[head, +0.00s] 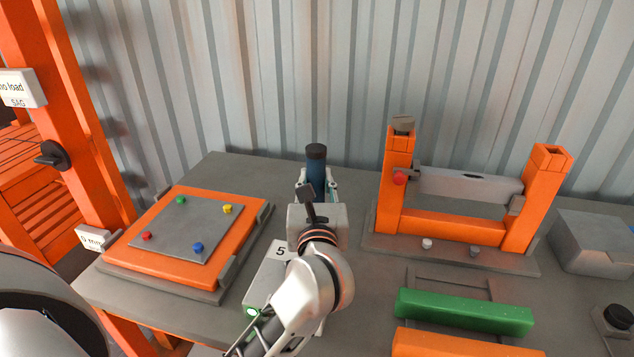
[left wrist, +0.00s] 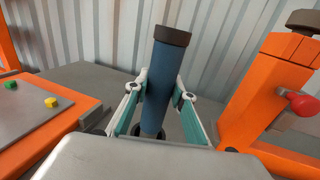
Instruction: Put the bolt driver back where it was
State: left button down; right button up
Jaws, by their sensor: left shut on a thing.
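The bolt driver, a dark blue cylinder with a black cap (head: 316,166), stands near the back of the grey table in the head view. My left gripper (head: 316,186) is shut on it, one finger on each side. In the left wrist view the driver (left wrist: 165,75) is roughly upright between the teal-padded fingers, leaning slightly in the picture. A dark ring (left wrist: 149,131) shows around its lower end; I cannot tell whether this is part of the driver or a holder. My right gripper is not in view.
Left is an orange board (head: 120,257) with coloured studs on a grey plate. Right is an orange frame (head: 451,229) with a grey bar and red knob. Green (head: 465,313) and orange (head: 460,345) bars lie in front, and a grey box (head: 592,243) stands far right.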

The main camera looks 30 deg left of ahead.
pick_arm(q)
jog(key=shift+r, duration=0.1)
jog(key=shift+f, duration=0.25)
jog(key=c, duration=1.7)
grip_release()
jog(key=shift+r, duration=0.1)
